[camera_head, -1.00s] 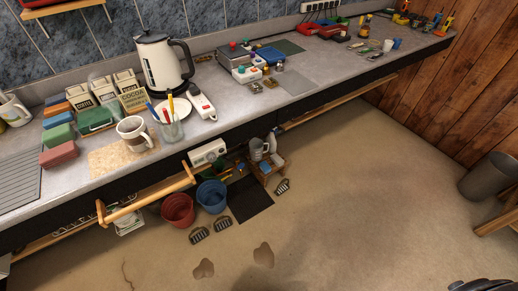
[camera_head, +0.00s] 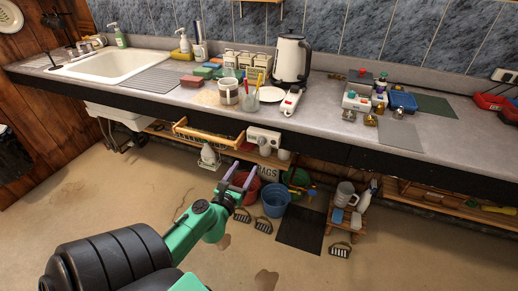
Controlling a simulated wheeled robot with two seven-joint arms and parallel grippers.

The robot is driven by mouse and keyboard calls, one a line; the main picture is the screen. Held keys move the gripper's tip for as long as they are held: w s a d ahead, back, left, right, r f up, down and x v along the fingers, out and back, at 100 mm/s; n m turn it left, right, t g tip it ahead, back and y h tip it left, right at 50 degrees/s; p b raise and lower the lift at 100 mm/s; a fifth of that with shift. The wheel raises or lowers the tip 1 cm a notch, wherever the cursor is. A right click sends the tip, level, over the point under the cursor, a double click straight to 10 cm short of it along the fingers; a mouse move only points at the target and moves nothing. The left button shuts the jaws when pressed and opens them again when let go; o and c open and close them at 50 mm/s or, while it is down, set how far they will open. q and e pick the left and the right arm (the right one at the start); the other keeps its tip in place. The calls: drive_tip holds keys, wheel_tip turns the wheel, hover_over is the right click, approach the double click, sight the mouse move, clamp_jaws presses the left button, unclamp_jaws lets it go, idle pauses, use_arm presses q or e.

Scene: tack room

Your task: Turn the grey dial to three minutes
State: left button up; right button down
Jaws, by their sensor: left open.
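A white box-shaped unit (camera_head: 254,134) sits at the front edge of the counter, just under the worktop. It has a small round dial-like feature (camera_head: 263,140) on its front, too small to read its colour, marks or setting. My left gripper (camera_head: 239,177) is open and empty, at the end of the green arm coming from the lower left. In the picture its fingers point up towards the white unit, below it and a little to its left, apart from it. My right gripper is not in view.
A red bucket (camera_head: 244,182), partly behind my fingers, and a blue bucket (camera_head: 275,201) stand below. The counter (camera_head: 320,112) holds a kettle (camera_head: 291,60) and mugs.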

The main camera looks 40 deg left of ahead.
sight(261, 143)
use_arm(q)
drive_tip(key=x, duration=1.3)
drive_tip(key=shift+w, duration=0.3)
clamp_jaws()
